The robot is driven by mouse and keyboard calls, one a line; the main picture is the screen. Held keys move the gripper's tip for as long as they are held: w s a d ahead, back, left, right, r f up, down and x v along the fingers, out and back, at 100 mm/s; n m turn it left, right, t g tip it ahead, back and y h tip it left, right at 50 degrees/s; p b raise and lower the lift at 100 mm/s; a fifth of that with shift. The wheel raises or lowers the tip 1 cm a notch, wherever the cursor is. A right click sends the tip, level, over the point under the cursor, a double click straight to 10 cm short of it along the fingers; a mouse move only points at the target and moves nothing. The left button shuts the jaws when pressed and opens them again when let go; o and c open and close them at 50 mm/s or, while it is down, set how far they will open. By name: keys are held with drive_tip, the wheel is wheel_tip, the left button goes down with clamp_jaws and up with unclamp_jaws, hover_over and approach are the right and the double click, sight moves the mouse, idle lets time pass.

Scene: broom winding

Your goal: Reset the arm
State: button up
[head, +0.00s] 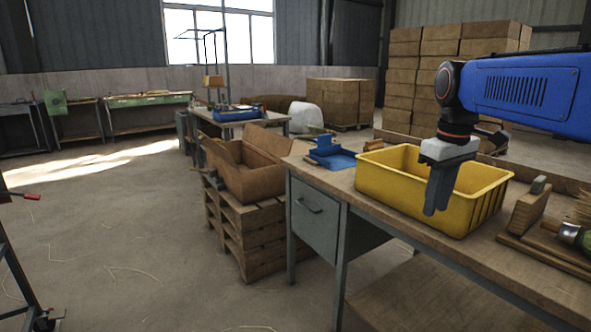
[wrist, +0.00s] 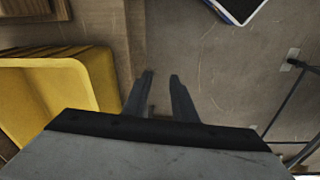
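My gripper (head: 436,196) hangs fingers-down from my blue arm, in front of the near left side of the yellow bin (head: 376,187) in the head view. In the wrist view, my gripper (wrist: 162,78) shows two dark fingers with a gap between them and nothing held. The yellow bin (wrist: 78,60) is at the left of that view, beside the fingers. Below the fingertips are the workbench edge and the concrete floor.
The wooden workbench (head: 470,255) carries a blue tool (head: 333,155) at its far end, and a wooden block (head: 528,210) and a green-handled brush (head: 575,236) at right. A cardboard box (head: 250,170) on pallets stands left. The floor (head: 130,240) further left is mostly clear.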

drive_tip(key=s+a+f+m+t, duration=0.2)
drive_tip(key=s+f+m, duration=0.3)
drive_tip(key=s+f, duration=1.4)
drive_tip(key=shift+s+a+t, duration=0.25)
drive_tip(key=shift+s+t, duration=0.5)
drive_tip(key=shift+t, duration=0.15)
